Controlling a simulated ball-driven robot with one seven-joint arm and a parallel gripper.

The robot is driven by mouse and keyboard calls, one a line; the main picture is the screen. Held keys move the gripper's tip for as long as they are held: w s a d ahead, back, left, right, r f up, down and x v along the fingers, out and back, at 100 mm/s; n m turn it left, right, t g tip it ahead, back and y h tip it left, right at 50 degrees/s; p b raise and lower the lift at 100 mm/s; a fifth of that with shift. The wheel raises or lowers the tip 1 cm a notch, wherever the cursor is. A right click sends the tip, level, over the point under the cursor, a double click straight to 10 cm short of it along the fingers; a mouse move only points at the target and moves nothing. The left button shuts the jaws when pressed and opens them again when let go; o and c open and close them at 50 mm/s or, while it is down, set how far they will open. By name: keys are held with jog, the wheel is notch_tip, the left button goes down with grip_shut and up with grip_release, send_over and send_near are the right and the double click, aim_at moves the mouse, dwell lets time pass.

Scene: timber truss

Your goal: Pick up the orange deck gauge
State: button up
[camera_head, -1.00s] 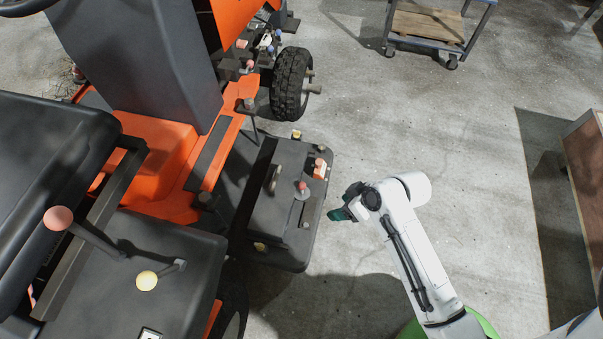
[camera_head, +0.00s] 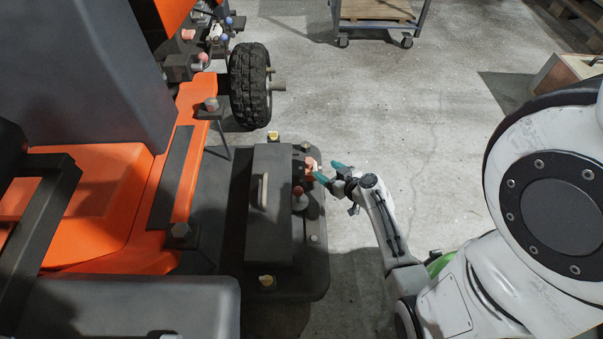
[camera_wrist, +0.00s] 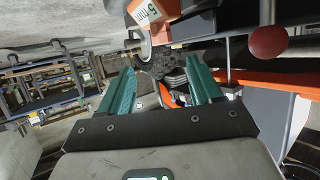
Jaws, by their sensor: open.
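The orange deck gauge (camera_head: 312,163) is a small orange and white block near the right edge of the black mower deck (camera_head: 225,200). In the wrist view the gauge (camera_wrist: 146,12) shows a white face marked "5 mm" and is cut off by the top edge. My gripper (camera_head: 331,171) is just right of the gauge in the head view, its teal fingers pointing left towards the deck. In the wrist view my gripper (camera_wrist: 160,84) has its fingers spread and nothing between them. The gauge appears above the fingers there, outside the gap.
A red knob (camera_head: 298,192) stands on the deck near the gauge, and a raised dark cover with a handle (camera_head: 263,190) is left of it. The orange mower body (camera_head: 150,200) and a wheel (camera_head: 250,86) lie beyond. A cart (camera_head: 378,14) stands behind on open floor.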

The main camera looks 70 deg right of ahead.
aim_at(310, 161)
jog(key=b+x, duration=0.1)
jog(key=x, duration=0.3)
jog(key=shift+w+d+f, duration=0.1)
jog(key=shift+w+d, duration=0.05)
jog(key=shift+w, duration=0.25)
jog(key=shift+f+b+x, duration=0.2)
jog(key=shift+b+x, duration=0.6)
jog(key=shift+x, duration=1.9)
jog(key=shift+c, duration=0.5)
grip_shut()
jog(key=shift+r, duration=0.1)
